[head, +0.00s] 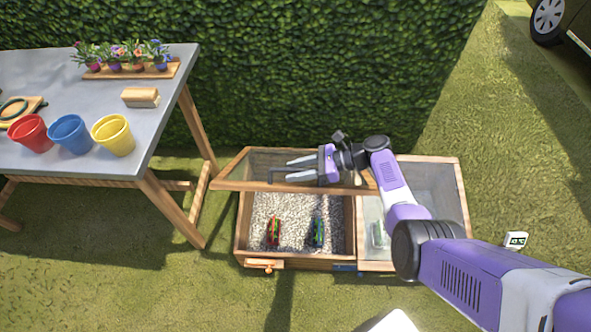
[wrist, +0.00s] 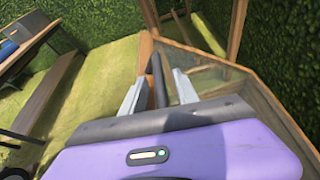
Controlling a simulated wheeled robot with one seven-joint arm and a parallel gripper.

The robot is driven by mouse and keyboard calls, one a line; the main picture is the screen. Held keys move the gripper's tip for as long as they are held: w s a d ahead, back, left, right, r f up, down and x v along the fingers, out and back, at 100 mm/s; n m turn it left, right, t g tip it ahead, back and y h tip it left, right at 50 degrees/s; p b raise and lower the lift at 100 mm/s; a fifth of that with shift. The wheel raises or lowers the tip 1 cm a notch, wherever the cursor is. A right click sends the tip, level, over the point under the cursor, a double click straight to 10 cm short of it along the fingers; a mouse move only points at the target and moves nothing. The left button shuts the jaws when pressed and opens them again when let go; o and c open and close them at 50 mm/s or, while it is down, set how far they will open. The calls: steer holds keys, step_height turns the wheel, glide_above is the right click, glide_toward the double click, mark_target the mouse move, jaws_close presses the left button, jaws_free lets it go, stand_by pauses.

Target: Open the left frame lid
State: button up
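The left frame lid (head: 232,170), a wood-edged glass panel, is raised at a tilt above the left compartment of the wooden planter frame (head: 240,225). Its wooden edge (wrist: 146,60) also shows in the wrist view. My gripper (head: 287,168) is at the lid, with its fingers pointing left. In the wrist view, the fingers of my gripper (wrist: 158,78) are apart, with a dark bar (wrist: 157,80), apparently the lid's handle, between them. Gaps show on both sides of the bar. Whether a finger touches the lid is unclear.
The right compartment's glass lid (head: 425,185) lies closed. Gravel (head: 290,215) in the left compartment holds a red-handled tool (head: 273,232) and a green one (head: 317,232). A table (head: 170,110) with pots stands left; a hedge (head: 300,80) rises behind.

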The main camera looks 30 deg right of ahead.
steer(key=v, duration=0.7)
steer(key=shift+s+d+r+p, duration=0.15)
steer(key=shift+s+d+p, duration=0.1)
steer(key=shift+p, duration=0.15)
steer(key=shift+d, duration=0.15)
